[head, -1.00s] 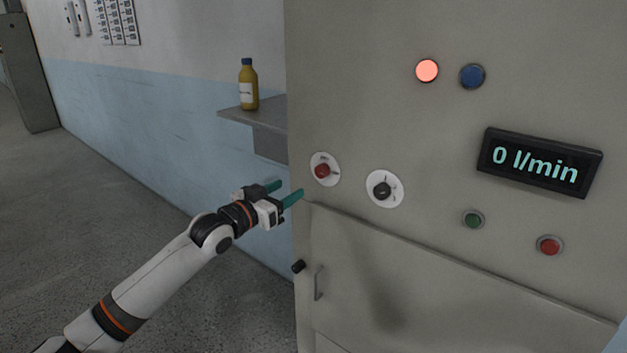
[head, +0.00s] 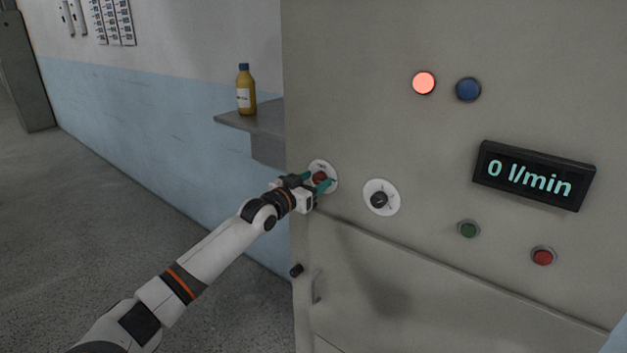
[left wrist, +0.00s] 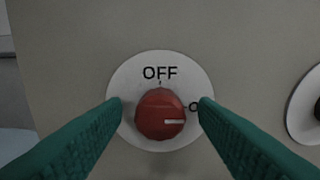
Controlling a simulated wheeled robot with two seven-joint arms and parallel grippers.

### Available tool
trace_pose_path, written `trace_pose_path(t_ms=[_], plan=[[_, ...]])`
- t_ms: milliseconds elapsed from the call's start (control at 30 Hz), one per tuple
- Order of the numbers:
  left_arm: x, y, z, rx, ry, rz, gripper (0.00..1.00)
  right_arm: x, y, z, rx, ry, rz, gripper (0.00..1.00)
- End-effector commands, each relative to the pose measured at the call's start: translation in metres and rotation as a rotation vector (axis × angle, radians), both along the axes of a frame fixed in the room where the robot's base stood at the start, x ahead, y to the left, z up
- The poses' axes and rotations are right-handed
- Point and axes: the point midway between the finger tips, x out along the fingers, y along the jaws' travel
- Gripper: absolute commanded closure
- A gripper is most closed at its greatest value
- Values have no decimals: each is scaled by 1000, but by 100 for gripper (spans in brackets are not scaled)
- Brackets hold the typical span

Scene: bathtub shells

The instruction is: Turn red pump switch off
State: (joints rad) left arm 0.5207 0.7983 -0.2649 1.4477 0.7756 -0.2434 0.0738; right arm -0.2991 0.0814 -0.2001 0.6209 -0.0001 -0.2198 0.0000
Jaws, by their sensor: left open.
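The red pump switch (head: 320,177) is a round knob on a white disc on the grey panel. In the left wrist view the red knob (left wrist: 161,115) has a white mark pointing right, towards a partly hidden label that starts with "O". The word "OFF" is printed above the knob. My left gripper (head: 318,184) is open, with its teal fingers on either side of the knob. In the left wrist view the fingers (left wrist: 160,112) look apart from the knob; I cannot tell whether they touch it. My right gripper is not in view.
A black knob (head: 379,199) sits right of the red one. The panel also has a lit red lamp (head: 424,83), a blue lamp (head: 468,89), a display (head: 534,176) reading 0 l/min, and green (head: 468,229) and red (head: 543,256) buttons. A bottle (head: 245,90) stands on a shelf (head: 240,122).

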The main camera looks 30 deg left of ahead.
Motion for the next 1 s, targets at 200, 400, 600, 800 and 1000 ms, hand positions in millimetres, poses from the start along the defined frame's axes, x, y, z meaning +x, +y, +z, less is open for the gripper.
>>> trace_pose_path(t_ms=[200, 400, 600, 800, 1000], plan=[[1, 0, 0, 1, 0, 0, 46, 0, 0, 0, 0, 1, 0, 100], [1, 0, 0, 1, 0, 0, 71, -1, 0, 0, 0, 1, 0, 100], [1, 0, 0, 0, 0, 0, 91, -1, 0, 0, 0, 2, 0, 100], [1, 0, 0, -28, 2, 0, 91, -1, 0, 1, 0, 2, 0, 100], [1, 0, 1, -127, 10, 0, 91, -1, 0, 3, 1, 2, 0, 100]])
